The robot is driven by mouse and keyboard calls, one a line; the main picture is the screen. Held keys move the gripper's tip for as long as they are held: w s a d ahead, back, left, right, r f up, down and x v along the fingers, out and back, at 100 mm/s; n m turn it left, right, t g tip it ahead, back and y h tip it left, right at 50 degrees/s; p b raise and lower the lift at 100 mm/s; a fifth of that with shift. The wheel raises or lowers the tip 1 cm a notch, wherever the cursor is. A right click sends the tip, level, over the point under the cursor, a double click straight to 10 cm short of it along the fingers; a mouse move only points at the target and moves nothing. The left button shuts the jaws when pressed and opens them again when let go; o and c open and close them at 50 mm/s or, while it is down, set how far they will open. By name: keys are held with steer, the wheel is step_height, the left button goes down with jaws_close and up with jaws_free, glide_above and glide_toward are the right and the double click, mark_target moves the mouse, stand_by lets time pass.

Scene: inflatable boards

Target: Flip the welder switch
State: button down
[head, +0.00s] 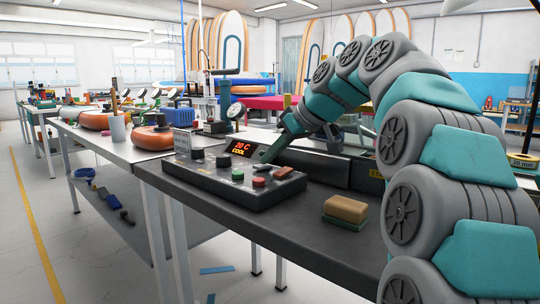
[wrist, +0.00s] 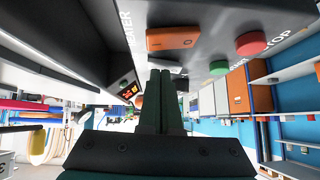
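The welder control box (head: 235,187) lies on the dark bench, with knobs, buttons and a lit display (head: 240,149) reading 20 C COOL. An orange-red rocker switch (head: 284,172) is near its right end; it shows large in the wrist view (wrist: 172,37) beside lettering that ends in "EATER". Which control is the welder switch is not plainly labelled. My gripper (head: 267,158) reaches down over the box's back edge. In the wrist view its fingers (wrist: 160,75) are together with nothing visible between them. A small pale lever (wrist: 166,66) is close to the fingertips; contact cannot be told.
A green button (wrist: 218,68) and a red button (wrist: 251,43) sit near the rocker. A tan and green block (head: 345,210) lies on the bench to the right. Orange rounded items (head: 153,137) and tools cover the white table at left.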

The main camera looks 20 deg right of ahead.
steer(key=v, duration=0.7)
steer(key=shift+s+r, duration=0.1)
steer(key=shift+r, duration=0.2)
step_height(320, 180, up, 6)
steer(key=s+p, duration=0.1)
steer(key=p, duration=0.7)
steer(key=shift+s+d+g+y+p, duration=0.2)
steer(key=shift+d+g+y+p, duration=0.15)
steer(key=shift+d, duration=0.1)
steer(key=shift+f, duration=0.15)
steer(key=p+x, duration=0.1)
steer(key=x, duration=0.9)
steer(key=shift+f, duration=0.35)
steer(key=shift+a+f, duration=0.2)
steer(key=shift+f, duration=1.3)
steer(key=shift+s, duration=0.1)
